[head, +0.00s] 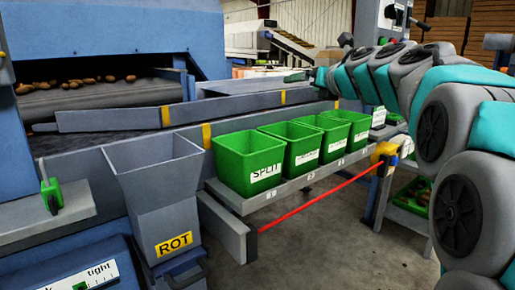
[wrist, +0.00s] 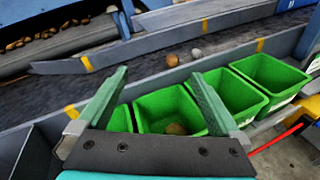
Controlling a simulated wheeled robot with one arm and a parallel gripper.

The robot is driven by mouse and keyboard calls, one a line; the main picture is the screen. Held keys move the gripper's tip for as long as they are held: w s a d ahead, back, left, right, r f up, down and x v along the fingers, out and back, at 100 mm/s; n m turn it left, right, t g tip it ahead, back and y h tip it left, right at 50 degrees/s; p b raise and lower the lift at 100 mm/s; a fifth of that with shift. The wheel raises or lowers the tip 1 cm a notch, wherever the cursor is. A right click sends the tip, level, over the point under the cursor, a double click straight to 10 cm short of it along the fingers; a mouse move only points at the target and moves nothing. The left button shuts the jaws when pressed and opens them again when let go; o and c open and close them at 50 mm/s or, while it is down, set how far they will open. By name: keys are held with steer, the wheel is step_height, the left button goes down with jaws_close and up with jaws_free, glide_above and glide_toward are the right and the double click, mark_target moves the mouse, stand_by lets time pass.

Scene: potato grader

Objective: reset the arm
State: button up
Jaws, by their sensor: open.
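My arm reaches in from the right in the head view, over the row of green bins. My gripper (wrist: 158,76) is open in the wrist view, with its two green fingers spread apart and nothing between them. The fingers point over the bins toward the belt. The gripper end is small in the head view, near the back of the bins. A brown potato (wrist: 175,128) lies in the second bin from the left (wrist: 150,103), below the gripper. The leftmost bin (head: 262,183), labelled SPLIT, is partly hidden by a finger in the wrist view.
Two potatoes, one brown (wrist: 172,60) and one greyish (wrist: 197,53), lie on the belt beyond the bins. More potatoes (head: 85,82) sit on the upper belt. A grey ROT chute (head: 160,190) stands left. A red bar (head: 310,203) runs before the bin shelf.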

steer(key=s+d+m+t+h, duration=0.15)
steer(key=d+m+h, duration=0.25)
steer(key=m, duration=0.4)
steer(key=s+d+m+t+h, duration=0.1)
steer(key=s+d+m+h, duration=0.2)
steer(key=m, duration=0.5)
steer(key=s+d+f+m+g+h, duration=0.2)
steer(key=s+d+f+m+g, duration=0.3)
steer(key=f, duration=0.4)
steer(key=s+d+f+m+g+h, duration=0.2)
steer(key=s+f+m, duration=0.45)
steer(key=f, duration=0.25)
steer(key=s+a+f+m+g+y, duration=0.1)
steer(key=s+a+f+m+g, duration=0.2)
steer(key=s+f, duration=0.5)
steer(key=s+a+f+m+g+y, duration=0.1)
steer(key=s+a+f+m+g, duration=0.2)
steer(key=s+f, duration=0.5)
steer(key=s+a+f+m+g+y, duration=0.1)
steer(key=s+a+f+g+y, duration=0.1)
steer(key=s, duration=0.6)
steer(key=s+a+f+m+g+y, duration=0.2)
steer(key=s+a+f+g, duration=0.2)
steer(key=s+a+f, duration=0.2)
steer(key=shift+s+a, duration=0.65)
steer(key=shift+s, duration=0.5)
steer(key=shift+w+a+g, duration=0.1)
steer(key=shift+g, duration=0.15)
